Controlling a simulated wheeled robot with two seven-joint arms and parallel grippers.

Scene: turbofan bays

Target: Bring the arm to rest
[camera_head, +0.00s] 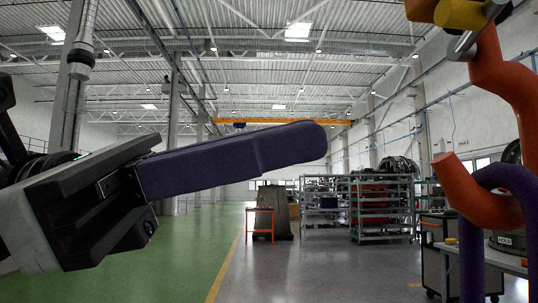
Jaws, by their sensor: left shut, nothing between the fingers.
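My left gripper (304,146) reaches in from the left, with its grey and black body at the left edge. Its long dark purple fingers point right and slightly up. They lie closed together, with nothing held between them. The gripper hangs in the air near the middle of the view and appears to touch nothing. My right gripper does not show.
Thick orange tubing (500,80) with a yellow end curves down the right side, beside a purple tube (471,255). Metal shelving (362,208) and an orange-framed stand (260,222) are farther back. The green floor (190,250) at left centre looks clear.

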